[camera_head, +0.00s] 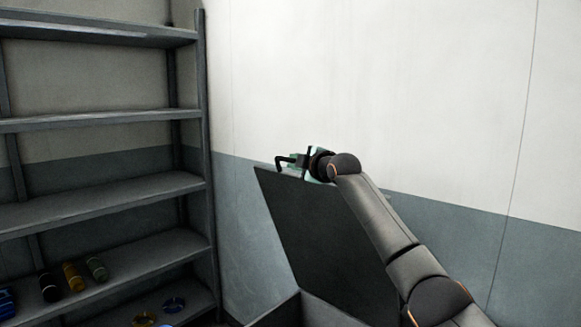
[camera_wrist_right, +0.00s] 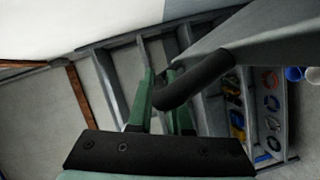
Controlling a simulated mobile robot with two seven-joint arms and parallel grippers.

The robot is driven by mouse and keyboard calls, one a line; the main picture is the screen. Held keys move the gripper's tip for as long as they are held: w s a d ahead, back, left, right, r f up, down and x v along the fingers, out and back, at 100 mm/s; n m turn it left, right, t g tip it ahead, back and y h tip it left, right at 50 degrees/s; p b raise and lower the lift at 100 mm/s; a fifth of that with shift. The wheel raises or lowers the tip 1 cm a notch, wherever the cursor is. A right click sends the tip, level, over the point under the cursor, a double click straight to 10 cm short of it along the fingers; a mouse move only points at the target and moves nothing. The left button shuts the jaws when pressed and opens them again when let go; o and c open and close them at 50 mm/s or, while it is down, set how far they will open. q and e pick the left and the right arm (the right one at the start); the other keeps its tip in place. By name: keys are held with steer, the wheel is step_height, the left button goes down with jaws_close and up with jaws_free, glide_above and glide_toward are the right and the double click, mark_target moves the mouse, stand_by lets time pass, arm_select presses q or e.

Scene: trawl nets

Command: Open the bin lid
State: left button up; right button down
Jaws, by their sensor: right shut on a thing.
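The bin lid (camera_head: 318,232) is a dark grey panel, raised steeply upright above the bin (camera_head: 288,312), whose rim shows at the bottom edge of the head view. A black handle (camera_head: 281,162) sits at the lid's top edge. My right gripper (camera_head: 295,160) is shut on this handle. In the right wrist view, the black handle (camera_wrist_right: 195,82) passes at the green fingers (camera_wrist_right: 162,103), and the grey lid (camera_wrist_right: 275,35) runs to the upper right. The bin's inside is hidden. My left gripper is not in view.
A grey metal shelf rack (camera_head: 100,205) stands at the left, with several small cylinders (camera_head: 73,278) and rings (camera_head: 173,304) on its lower shelves. A white and blue-grey wall (camera_head: 420,100) stands behind the lid.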

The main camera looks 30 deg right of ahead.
stand_by(0.3)
steer(key=c, duration=0.8)
jaws_free()
steer(key=shift+c, duration=0.2)
steer(key=shift+s+b, duration=0.4)
steer(key=shift+s, duration=0.15)
steer(key=s+r+b, duration=0.1)
steer(key=s+b, duration=0.2)
steer(key=s, duration=0.8)
steer(key=shift+s+r+b, duration=0.15)
steer(key=shift+r+b, duration=0.1)
steer(key=shift+b, duration=0.15)
steer(key=shift+a, duration=0.1)
